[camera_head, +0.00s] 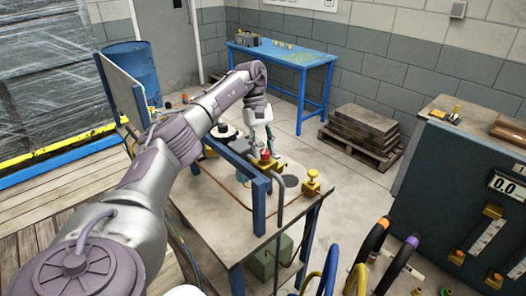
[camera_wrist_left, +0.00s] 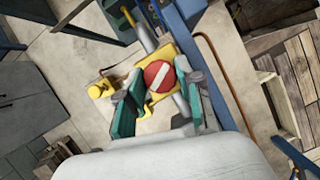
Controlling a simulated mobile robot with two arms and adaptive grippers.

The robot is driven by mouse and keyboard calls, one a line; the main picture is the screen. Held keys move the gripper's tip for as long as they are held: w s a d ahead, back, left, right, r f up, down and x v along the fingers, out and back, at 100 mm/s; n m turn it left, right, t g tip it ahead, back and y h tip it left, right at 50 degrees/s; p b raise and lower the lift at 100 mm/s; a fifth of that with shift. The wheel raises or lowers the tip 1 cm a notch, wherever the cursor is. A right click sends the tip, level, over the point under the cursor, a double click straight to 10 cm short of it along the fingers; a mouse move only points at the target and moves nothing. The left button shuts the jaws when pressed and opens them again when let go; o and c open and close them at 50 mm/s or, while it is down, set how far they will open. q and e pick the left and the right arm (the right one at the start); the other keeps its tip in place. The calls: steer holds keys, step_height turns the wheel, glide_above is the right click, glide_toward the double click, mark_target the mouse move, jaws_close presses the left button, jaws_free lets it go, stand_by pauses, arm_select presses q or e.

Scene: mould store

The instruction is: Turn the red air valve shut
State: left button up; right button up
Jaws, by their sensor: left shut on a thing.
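The red air valve (camera_head: 265,155) sits on a brass-yellow body on the bench in the head view. My right gripper is not in view.
The workbench (camera_head: 215,205) carries a blue frame (camera_head: 260,205) and another yellow fitting (camera_head: 311,182) right of the valve. Coloured hoses (camera_head: 375,240) and a dark cabinet with a gauge (camera_head: 460,190) stand at the right. A blue table (camera_head: 300,60) is at the back.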

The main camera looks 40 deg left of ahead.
mark_target(264, 150)
arm_select(q)
steer(key=m, duration=0.2)
steer(key=shift+w+r+m+g+y, duration=0.1)
steer(key=shift+w+m+g+y, duration=0.05)
steer(key=shift+m+g+y, duration=0.2)
steer(key=shift+d+m+g+y, duration=0.1)
steer(key=shift+m+g+y, duration=0.4)
steer(key=shift+m, duration=1.05)
steer(key=o, duration=1.1)
steer(key=shift+o, duration=0.2)
step_height(264, 150, up, 10)
